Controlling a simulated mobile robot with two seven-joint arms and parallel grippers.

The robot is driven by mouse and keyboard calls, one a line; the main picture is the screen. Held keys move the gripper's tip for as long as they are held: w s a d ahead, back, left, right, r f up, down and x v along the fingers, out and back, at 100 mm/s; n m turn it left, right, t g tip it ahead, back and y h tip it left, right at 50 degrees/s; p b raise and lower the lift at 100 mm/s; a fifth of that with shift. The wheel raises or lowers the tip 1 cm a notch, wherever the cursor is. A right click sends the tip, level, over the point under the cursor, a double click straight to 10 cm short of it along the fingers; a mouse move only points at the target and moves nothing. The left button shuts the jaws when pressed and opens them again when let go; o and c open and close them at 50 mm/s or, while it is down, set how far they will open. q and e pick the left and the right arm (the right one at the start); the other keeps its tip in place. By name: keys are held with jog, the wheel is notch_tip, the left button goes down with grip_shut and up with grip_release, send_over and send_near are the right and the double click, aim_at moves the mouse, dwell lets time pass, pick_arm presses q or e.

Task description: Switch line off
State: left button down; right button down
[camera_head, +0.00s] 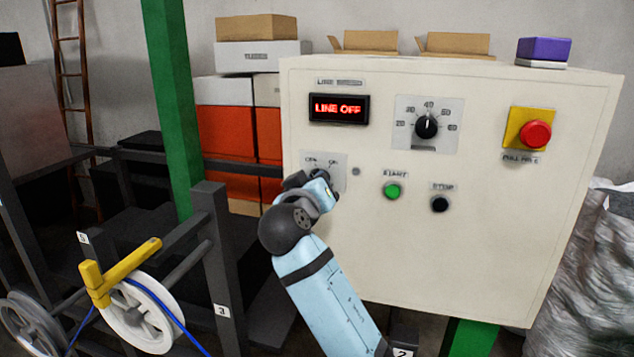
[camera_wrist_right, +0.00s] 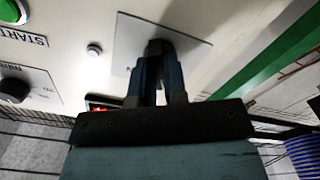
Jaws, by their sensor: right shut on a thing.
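The cream control panel (camera_head: 470,230) fills the right half of the head view. Its red display (camera_head: 338,108) reads LINE OFF. The rotary switch (camera_head: 321,174) sits on a grey plate (camera_head: 338,162) at the panel's lower left. My right gripper (camera_head: 320,182) is at that switch, shut on its knob, and the arm hides part of it. In the right wrist view the two fingers (camera_wrist_right: 160,52) close around the knob in front of the plate (camera_wrist_right: 190,45). The fingers mostly hide the knob, so its exact angle is unclear. My left gripper is not in view.
To the right of the switch are a green START button (camera_head: 393,191), a black STOP button (camera_head: 440,204), a dial (camera_head: 427,126) and a red emergency button (camera_head: 535,134). A reel with blue cable (camera_head: 150,310) stands at lower left beside a green post (camera_head: 170,100).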

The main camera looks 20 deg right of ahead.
dwell(0.4)
jog(key=c, duration=1.2)
grip_release()
jog(key=shift+o, duration=0.2)
